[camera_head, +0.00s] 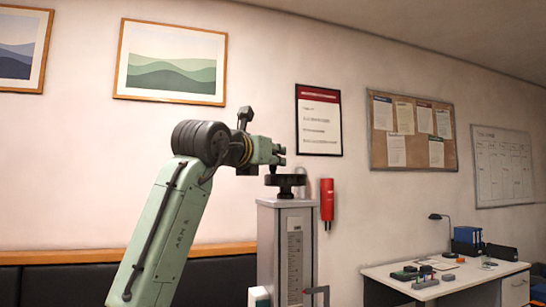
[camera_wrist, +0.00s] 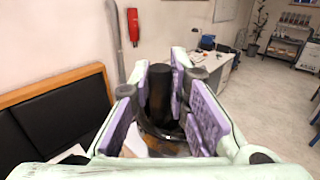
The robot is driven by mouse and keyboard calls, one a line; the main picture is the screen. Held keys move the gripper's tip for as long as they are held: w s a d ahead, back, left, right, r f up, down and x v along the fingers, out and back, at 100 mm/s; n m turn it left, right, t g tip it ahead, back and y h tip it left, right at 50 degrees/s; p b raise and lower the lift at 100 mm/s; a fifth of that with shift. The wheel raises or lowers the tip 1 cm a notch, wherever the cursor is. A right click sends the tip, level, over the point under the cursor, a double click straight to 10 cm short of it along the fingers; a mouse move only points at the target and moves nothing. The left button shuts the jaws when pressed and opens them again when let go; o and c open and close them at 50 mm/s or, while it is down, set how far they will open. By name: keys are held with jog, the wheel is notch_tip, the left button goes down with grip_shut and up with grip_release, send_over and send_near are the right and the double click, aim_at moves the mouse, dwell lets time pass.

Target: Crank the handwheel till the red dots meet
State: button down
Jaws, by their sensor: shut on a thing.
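The black handwheel (camera_head: 285,181) sits on top of a grey column (camera_head: 285,250) with a scale on its front face. My gripper (camera_head: 281,155) is at the handwheel's top in the head view. In the wrist view, my gripper (camera_wrist: 163,95) has its purple pads on both sides of an upright dark handle (camera_wrist: 160,88), and is shut on it. The dark wheel (camera_wrist: 165,142) shows below the handle, partly hidden by the fingers. The red dots do not show in either view.
A red wall-mounted object (camera_head: 327,199) hangs just right of the column. A white desk (camera_head: 450,282) with a lamp and small items stands at the right. A black padded bench back (camera_head: 50,283) runs along the wall behind my arm.

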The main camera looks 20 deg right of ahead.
jog(key=c, duration=1.5)
grip_release()
jog(key=v, duration=1.2)
jog(key=shift+c, duration=0.2)
